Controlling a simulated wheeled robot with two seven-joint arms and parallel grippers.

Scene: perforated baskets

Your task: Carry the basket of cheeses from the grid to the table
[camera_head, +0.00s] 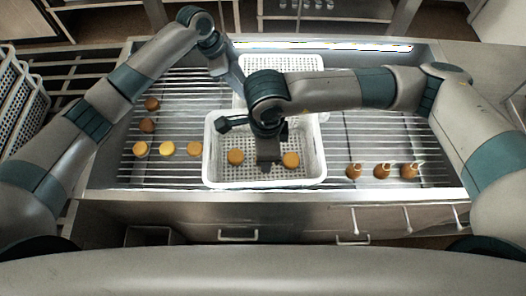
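A white perforated basket (318,172) stands on the metal grid (345,140) at the front middle. Two round yellow-brown cheeses show in it, one at left (235,157) and one at right (290,159). My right gripper (267,166) points down over the basket's middle, between these cheeses; its finger opening cannot be made out. My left arm reaches over the back of the grid and down behind my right wrist. My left gripper is largely hidden there, among dark parts over the basket's back left. Contact with the basket is unclear.
Another white basket (285,63) stands behind. Round yellow cheeses (167,149) and browner ones (147,125) lie on the grid at left. Brown cheeses with strings (382,171) sit at right. White racks (22,100) stand far left. The grid's back right is mostly clear.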

